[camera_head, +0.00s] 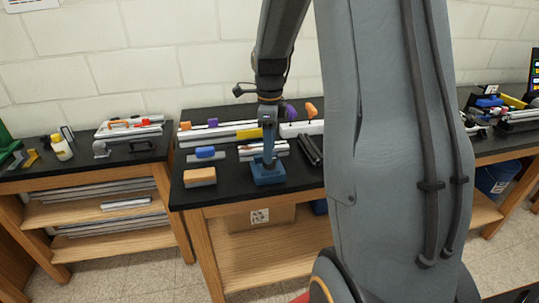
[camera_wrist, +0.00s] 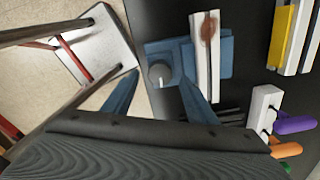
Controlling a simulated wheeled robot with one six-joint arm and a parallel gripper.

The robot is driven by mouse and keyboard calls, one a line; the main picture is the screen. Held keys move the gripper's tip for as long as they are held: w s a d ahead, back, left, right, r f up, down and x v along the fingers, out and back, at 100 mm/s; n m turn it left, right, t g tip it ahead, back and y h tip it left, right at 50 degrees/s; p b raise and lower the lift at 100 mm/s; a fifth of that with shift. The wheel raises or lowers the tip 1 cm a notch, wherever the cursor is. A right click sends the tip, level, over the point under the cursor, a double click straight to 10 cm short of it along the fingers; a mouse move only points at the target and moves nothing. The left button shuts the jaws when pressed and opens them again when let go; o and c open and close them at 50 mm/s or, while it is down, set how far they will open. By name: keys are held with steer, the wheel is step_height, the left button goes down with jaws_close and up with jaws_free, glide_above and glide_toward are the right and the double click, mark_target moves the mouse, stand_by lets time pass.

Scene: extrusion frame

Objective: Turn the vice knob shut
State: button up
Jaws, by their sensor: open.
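The blue vice (camera_wrist: 163,49) sits at the front edge of the dark bench in the wrist view. The vice also shows in the head view (camera_head: 268,178). Its round grey knob (camera_wrist: 158,73) faces the camera and has a pale pointer mark. A pale bar (camera_wrist: 206,75) with a brown patch lies along the vice, right of the knob. My gripper (camera_wrist: 160,76) is open, with one blue finger on each side of the knob in the picture. I cannot tell whether the fingers touch it. In the head view my gripper (camera_head: 268,151) is directly over the vice, and the knob is hidden.
An orange-brown block (camera_head: 200,177) and a blue-topped block (camera_head: 205,153) lie left of the vice. Dark bars (camera_head: 309,150) lie to its right. Purple and orange handled tools (camera_wrist: 296,125) are nearby. A stool (camera_wrist: 100,50) stands off the bench edge. My arm hides the right middle.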

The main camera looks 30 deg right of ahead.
step_height(320, 180, up, 5)
steer(key=shift+b, duration=0.55)
